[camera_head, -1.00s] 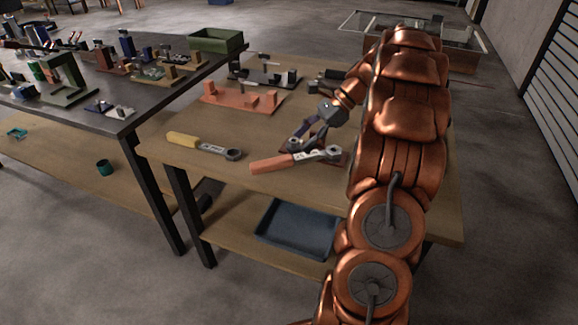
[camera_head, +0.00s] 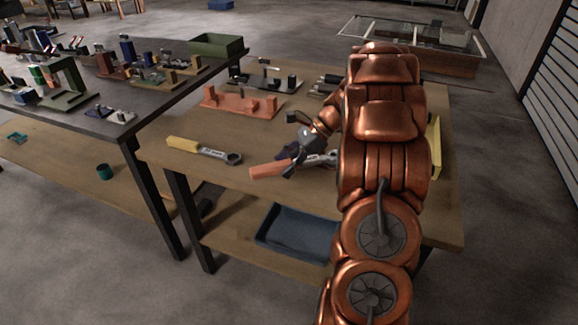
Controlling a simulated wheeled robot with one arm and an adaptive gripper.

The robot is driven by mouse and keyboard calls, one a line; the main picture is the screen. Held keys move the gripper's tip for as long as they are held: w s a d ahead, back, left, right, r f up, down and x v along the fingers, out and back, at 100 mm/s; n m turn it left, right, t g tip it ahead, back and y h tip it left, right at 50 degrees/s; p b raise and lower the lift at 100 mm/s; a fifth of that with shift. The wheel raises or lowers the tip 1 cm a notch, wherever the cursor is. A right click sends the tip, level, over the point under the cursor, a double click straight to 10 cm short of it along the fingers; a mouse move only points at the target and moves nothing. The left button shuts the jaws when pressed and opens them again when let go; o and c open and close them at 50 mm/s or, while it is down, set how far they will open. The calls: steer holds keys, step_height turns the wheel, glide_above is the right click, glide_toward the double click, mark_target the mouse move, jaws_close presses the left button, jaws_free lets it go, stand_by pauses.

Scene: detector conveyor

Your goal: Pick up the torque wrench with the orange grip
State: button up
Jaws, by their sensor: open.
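The torque wrench with the orange grip (camera_head: 270,169) lies on the wooden table, its grip pointing left toward the front edge. Its grey shaft runs right and its head is hidden by my gripper and arm. My gripper (camera_head: 292,161) is over the wrench, close to where the orange grip meets the shaft. It is open. I cannot tell whether the fingers touch the wrench or straddle it. A second wrench with a yellow grip (camera_head: 184,144) lies to the left, apart from my gripper.
An orange fixture plate (camera_head: 238,104) with blocks stands behind the wrenches. A dark bench (camera_head: 110,130) crowded with parts adjoins at left. A blue tray (camera_head: 296,234) sits on the lower shelf. A yellow object (camera_head: 436,148) shows right of my arm. Table around the yellow-grip wrench is clear.

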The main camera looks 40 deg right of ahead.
jaws_close()
stand_by(0.4)
